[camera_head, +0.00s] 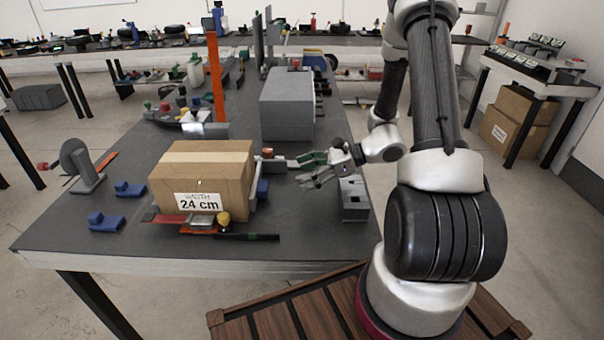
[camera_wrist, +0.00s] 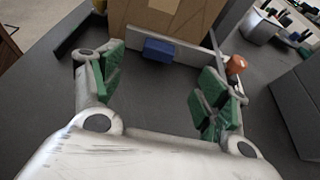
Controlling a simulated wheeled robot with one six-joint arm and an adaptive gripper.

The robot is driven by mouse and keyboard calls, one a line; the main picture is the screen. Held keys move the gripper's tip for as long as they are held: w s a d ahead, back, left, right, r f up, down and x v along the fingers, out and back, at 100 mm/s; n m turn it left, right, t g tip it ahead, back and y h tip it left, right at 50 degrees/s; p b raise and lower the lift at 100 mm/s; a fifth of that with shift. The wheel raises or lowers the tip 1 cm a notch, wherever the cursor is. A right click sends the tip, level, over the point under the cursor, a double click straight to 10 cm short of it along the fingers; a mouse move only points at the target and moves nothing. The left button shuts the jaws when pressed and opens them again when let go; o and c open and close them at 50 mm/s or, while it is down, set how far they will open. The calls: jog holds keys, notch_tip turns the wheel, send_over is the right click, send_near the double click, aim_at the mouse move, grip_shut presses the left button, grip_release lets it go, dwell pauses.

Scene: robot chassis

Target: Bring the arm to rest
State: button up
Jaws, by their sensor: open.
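My arm (camera_head: 432,90) rises from my base at the right and bends down over the right side of the table. My gripper (camera_head: 313,170) is beside the cardboard box, to its right and above the table top. In the wrist view my gripper (camera_wrist: 155,85) has its green-padded fingers spread wide with nothing between them. The cardboard box (camera_head: 203,172), labelled 24 cm, sits on a low fixture on the table. It also shows in the wrist view (camera_wrist: 160,15), ahead of the fingers and apart from them.
The dark table (camera_head: 130,235) holds a large grey block (camera_head: 287,105), an orange upright post (camera_head: 215,78), blue parts (camera_head: 107,221) and a grey disc on a stand (camera_head: 80,165). A small metal block (camera_head: 354,198) is just below my gripper. Free table top lies at the front right.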

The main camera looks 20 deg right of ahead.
jog(key=s+n+g, duration=0.1)
jog(key=s, duration=0.1)
jog(key=s+f+n+g, duration=0.1)
jog(key=s, duration=0.1)
jog(key=s+n+g, duration=0.1)
jog(key=s, duration=0.1)
jog(key=shift+s+d+f+h, duration=0.3)
jog(key=shift+d+f, duration=0.05)
jog(key=shift+f, duration=0.05)
jog(key=s+r+n+g, duration=0.1)
jog(key=s+d+n+g+h, duration=0.1)
jog(key=s+n, duration=0.1)
jog(key=s+r+n+g, duration=0.1)
jog(key=s, duration=0.1)
jog(key=shift+s+d+r, duration=0.2)
jog(key=shift+d+r, duration=0.1)
jog(key=s+d+r+n+h, duration=0.4)
jog(key=r+n+h, duration=0.1)
jog(key=r+n, duration=0.15)
jog(key=s+d+r+n+h, duration=0.4)
jog(key=r+n, duration=0.2)
jog(key=r, duration=0.2)
notch_tip(320, 180, up, 10)
jog(key=s+a+n+t+h, duration=0.2)
jog(key=n+t, duration=0.1)
jog(key=t, duration=0.2)
jog(key=shift+s+f, duration=0.15)
